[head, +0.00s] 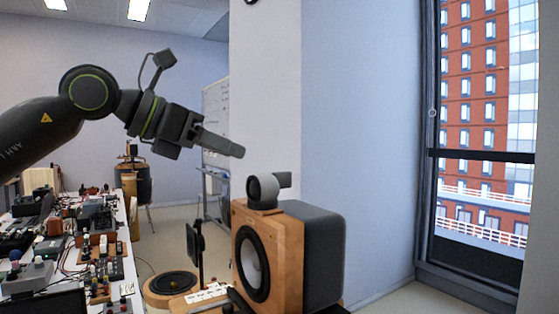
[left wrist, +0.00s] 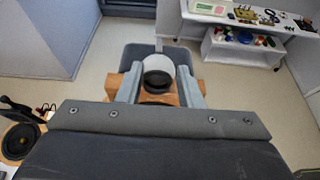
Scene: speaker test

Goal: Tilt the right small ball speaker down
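The right small ball speaker (head: 265,189), a light ball with a dark round face, sits on top of a large wooden box speaker (head: 283,250) with a grey side. Its face points left in the head view; a grey block shows just behind it. My left gripper (head: 238,152) is above and left of the ball, apart from it, seen side-on. In the left wrist view the two fingers (left wrist: 160,68) are spread, with the ball speaker (left wrist: 158,72) appearing between them, farther away. My right gripper is not in view.
A long bench (head: 130,280) with cluttered electronics runs along the left. A dark disc in a wooden round base (head: 172,284) and a thin upright dark panel (head: 194,243) stand left of the box speaker. A wall corner and window (head: 485,110) are behind; air above the ball is free.

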